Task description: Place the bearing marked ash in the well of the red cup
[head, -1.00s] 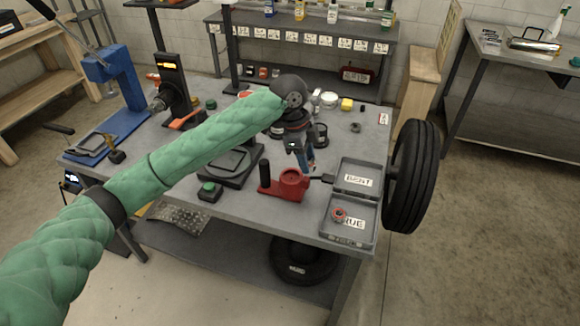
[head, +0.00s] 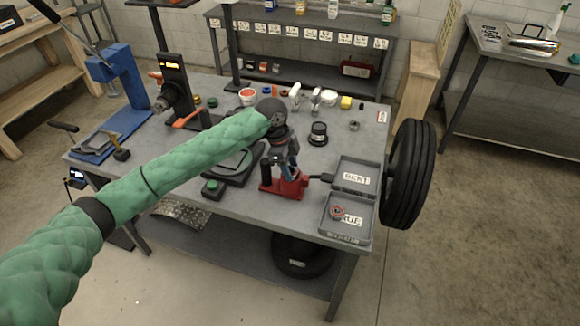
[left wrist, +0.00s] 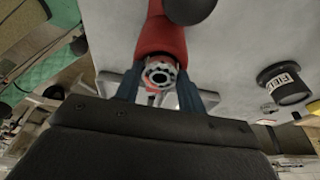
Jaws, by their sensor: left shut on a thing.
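My left gripper (head: 282,172) is over the red cup (head: 285,188) on the bench. In the left wrist view a ringed bearing (left wrist: 158,75) with visible balls lies between the two blue fingers (left wrist: 157,97), and the gripper is shut on it. The red cup (left wrist: 160,38) shows right behind and around the bearing. I cannot tell whether the bearing is seated in the well or just above it. I cannot read its mark. My right gripper is in neither view.
A grey tray marked TRUE (head: 346,234) holds another reddish bearing (head: 338,213). Behind it is a tray marked BENT (head: 371,166). A black pot (head: 318,134) stands behind the cup; a tire (head: 408,175) is beside the bench's right edge.

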